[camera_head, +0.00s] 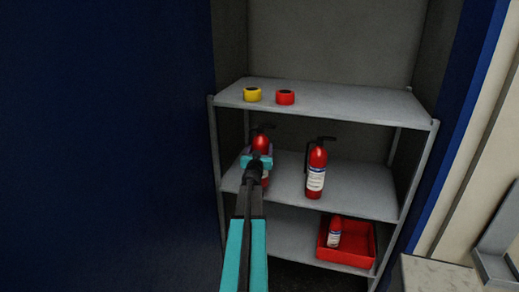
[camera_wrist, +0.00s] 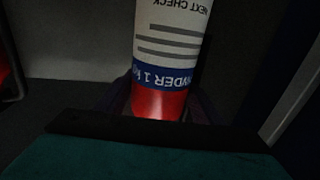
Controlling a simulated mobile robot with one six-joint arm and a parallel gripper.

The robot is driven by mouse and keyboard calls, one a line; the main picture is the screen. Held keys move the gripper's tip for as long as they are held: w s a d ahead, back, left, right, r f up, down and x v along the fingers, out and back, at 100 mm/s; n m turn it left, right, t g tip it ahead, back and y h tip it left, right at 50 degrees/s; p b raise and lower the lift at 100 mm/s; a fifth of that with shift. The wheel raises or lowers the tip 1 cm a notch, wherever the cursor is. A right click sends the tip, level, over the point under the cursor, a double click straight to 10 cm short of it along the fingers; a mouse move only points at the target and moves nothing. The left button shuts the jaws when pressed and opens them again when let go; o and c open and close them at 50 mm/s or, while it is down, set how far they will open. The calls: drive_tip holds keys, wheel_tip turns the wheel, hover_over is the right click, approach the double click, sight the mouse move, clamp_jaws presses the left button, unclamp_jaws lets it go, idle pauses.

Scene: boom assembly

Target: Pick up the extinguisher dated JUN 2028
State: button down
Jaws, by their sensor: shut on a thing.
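A red extinguisher (camera_head: 261,142) with a black handle is on the left at the middle shelf. My gripper (camera_head: 257,161) is shut around its body and hides much of it. I cannot tell whether its base touches the shelf. In the wrist view the held extinguisher (camera_wrist: 160,103) shows an upside-down white label reading "NEXT CHECK" and a blue band; the date is out of the frame. A second red extinguisher (camera_head: 316,172) stands upright to the right on the middle shelf. A smaller one (camera_head: 334,232) is in the red tray. Their dates are too small to read.
The grey shelf unit (camera_head: 350,104) stands in a recess with uprights at its corners. A yellow tape roll (camera_head: 252,95) and a red one (camera_head: 285,97) lie on top. The red tray (camera_head: 345,262) sits on the bottom shelf. A blue panel (camera_head: 100,140) fills the left.

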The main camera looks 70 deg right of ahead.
drive_tip(key=s+a, duration=0.2)
drive_tip(key=a, duration=0.3)
drive_tip(key=s+a+r+b, duration=0.1)
drive_tip(key=s+a, duration=0.2)
drive_tip(key=a, duration=0.3)
drive_tip(key=shift+s+a+r, duration=0.15)
drive_tip(key=shift+s+r, duration=0.15)
drive_tip(key=shift+s, duration=0.05)
idle(0.3)
idle(0.6)
